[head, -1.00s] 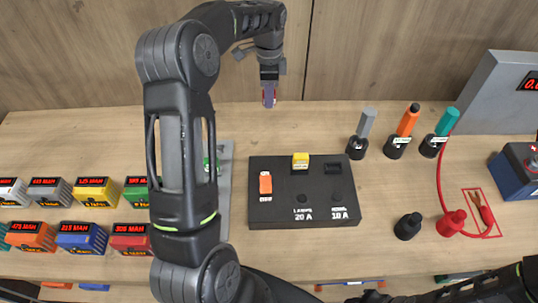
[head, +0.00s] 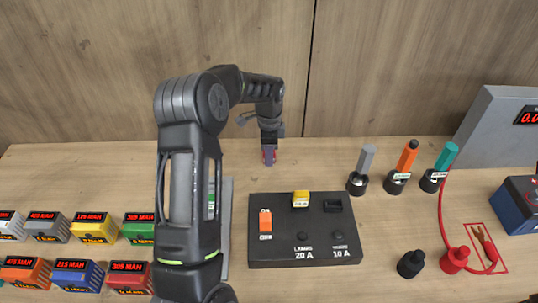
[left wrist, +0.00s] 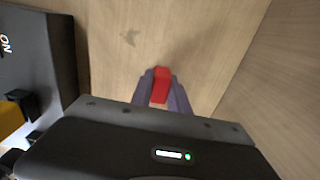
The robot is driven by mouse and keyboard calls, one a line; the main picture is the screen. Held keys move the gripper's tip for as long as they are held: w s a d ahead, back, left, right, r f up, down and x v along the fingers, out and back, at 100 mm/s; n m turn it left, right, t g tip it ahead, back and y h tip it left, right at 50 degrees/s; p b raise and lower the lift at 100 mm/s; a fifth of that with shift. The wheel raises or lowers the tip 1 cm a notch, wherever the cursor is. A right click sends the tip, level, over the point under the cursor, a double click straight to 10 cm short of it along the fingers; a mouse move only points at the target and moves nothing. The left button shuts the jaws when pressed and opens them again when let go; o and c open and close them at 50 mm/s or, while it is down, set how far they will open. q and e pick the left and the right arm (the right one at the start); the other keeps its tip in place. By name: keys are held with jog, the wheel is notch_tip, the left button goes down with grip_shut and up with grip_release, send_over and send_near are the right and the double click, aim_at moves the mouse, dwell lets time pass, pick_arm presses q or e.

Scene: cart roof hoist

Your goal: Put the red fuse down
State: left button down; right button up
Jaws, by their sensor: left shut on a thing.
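The red fuse (left wrist: 160,85) is a small red block held between the purple-grey fingers of my left gripper (left wrist: 161,92), as the left wrist view shows. In the head view my left gripper (head: 269,156) points down at the back of the table, behind the black fuse box (head: 275,252). The fuse is mostly hidden by the fingers there. I cannot tell whether the fuse touches the table. The fuse box carries a yellow fuse (head: 300,199) at its back and an empty dark slot beside it. My right gripper is not in view.
An orange switch (head: 265,221) sits on the box. Grey, orange and teal screwdrivers (head: 407,158) stand in holders to the right. Coloured labelled blocks (head: 93,228) line the left. A red cable (head: 441,207) and a blue battery (head: 521,205) are at right. Bare table surrounds the gripper.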

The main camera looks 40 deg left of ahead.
pick_arm(q)
jog(key=shift+f, duration=0.15)
jog(key=c, duration=1.7)
grip_release()
jog(key=shift+f, duration=0.1)
jog(key=o, duration=0.4)
jog(key=shift+o, duration=0.2)
notch_tip(320, 180, up, 12)
jog(key=shift+r, duration=0.2)
